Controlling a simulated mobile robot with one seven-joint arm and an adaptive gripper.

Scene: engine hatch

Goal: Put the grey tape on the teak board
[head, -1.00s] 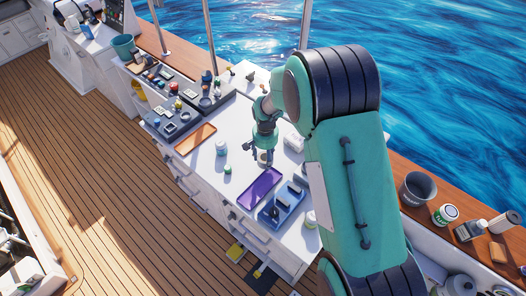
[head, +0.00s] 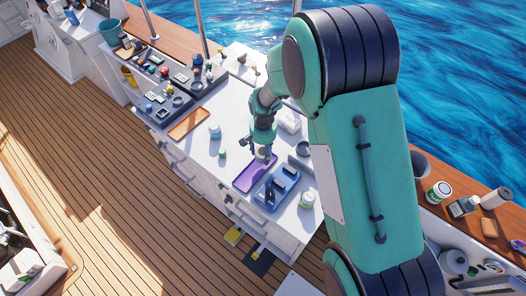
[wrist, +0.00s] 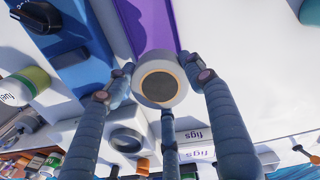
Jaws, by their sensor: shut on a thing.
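My gripper (head: 260,146) is shut on a round grey roll, the grey tape (wrist: 160,78). In the wrist view the roll's flat face shows, with a thin orange ring around a dark centre, between the fingers. In the head view the tape (head: 264,155) is small and partly hidden by the fingers, by the far end of a purple tray (head: 246,183). I cannot tell its exact height above the worktop. A flat orange-brown board (head: 189,124), which looks like the teak board, lies left of my gripper on the white worktop.
A white-and-teal jar (head: 215,132) and a small green-topped bottle (head: 222,153) stand between board and gripper. A blue caddy (head: 277,188) is right of the purple tray. A dark organiser (head: 165,101) lies behind the board.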

